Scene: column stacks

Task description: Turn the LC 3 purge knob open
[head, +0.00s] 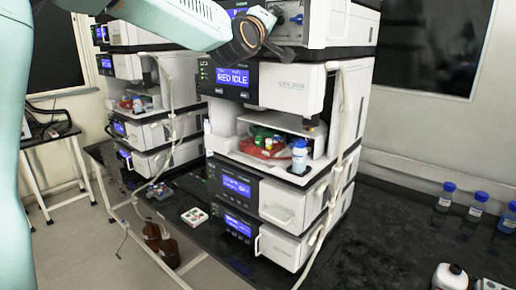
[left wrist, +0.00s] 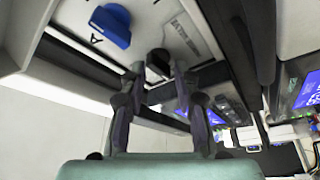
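A black knob (left wrist: 158,65) sits on the pale front panel of the top unit in the left wrist view. A larger blue knob (left wrist: 110,25) is beside it, near a letter A. In the head view a knob (head: 297,18) shows on the top unit of the near stack, right of my left gripper (head: 264,24). In the left wrist view, my left gripper (left wrist: 158,72) has its fingers apart, one on each side of the black knob. I cannot tell whether they touch it. My right gripper is not in view.
The near stack has a display reading "RED IDLE" (head: 233,78) and an open bay with a red tray (head: 255,148) and bottles. Tubing (head: 338,130) hangs down its right side. Another stack (head: 140,70) stands at left. Blue-capped bottles (head: 477,203) stand on the black bench (head: 400,220).

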